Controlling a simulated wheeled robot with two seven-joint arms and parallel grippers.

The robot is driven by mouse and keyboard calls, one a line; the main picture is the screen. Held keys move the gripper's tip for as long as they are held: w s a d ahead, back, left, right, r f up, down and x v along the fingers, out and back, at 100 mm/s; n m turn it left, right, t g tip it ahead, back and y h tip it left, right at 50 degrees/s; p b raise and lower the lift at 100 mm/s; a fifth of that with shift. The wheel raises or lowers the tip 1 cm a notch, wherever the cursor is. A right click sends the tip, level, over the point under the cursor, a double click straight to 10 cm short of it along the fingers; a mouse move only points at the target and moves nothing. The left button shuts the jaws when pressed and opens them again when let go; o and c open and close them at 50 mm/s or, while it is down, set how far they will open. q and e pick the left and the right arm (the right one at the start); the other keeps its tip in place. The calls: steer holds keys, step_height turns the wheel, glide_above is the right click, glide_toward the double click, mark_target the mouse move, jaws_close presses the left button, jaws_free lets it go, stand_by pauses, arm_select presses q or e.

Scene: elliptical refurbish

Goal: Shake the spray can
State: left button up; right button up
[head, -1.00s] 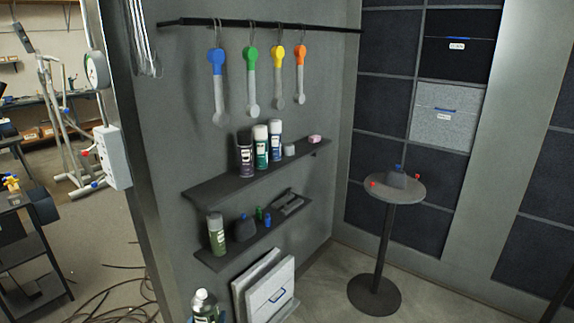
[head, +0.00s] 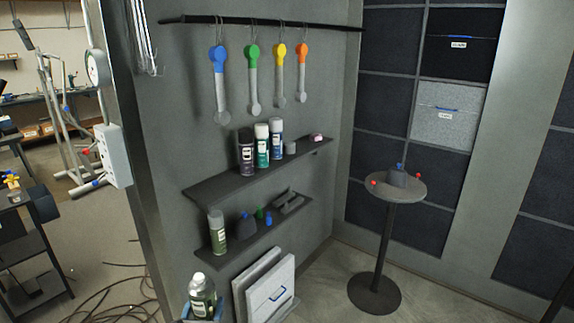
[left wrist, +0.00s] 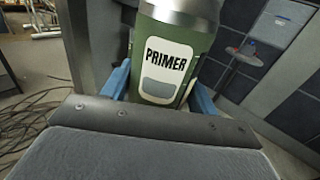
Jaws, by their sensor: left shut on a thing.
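A green spray can (head: 202,296) with a silver top is at the bottom of the head view. In the left wrist view the can (left wrist: 168,60) shows a white label reading PRIMER. My left gripper (left wrist: 158,85) has its blue fingers on both sides of the can and is shut on it. Its blue fingers (head: 203,315) also show at the bottom edge of the head view. The can stands nearly upright in the grip, in front of the grey wall. My right gripper is in neither view.
A similar green can (head: 217,232) stands on the lower shelf (head: 215,262). Several cans and small items stand on the upper shelf (head: 205,188). White panels (head: 271,290) lean right of the held can. A round table (head: 412,190) stands at the right.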

mark_target(208, 318)
arm_select(q)
steer(key=f, duration=0.4)
steer(key=shift+s+d+f, duration=0.15)
steer(key=shift+d+f, duration=0.1)
steer(key=r, duration=0.7)
steer(key=shift+w+a, duration=0.15)
steer(key=shift+w, duration=0.05)
step_height(208, 318, down, 6)
steer(key=shift+s+f, duration=0.1)
steer(key=shift+s, duration=0.05)
steer(key=shift+f, duration=0.45)
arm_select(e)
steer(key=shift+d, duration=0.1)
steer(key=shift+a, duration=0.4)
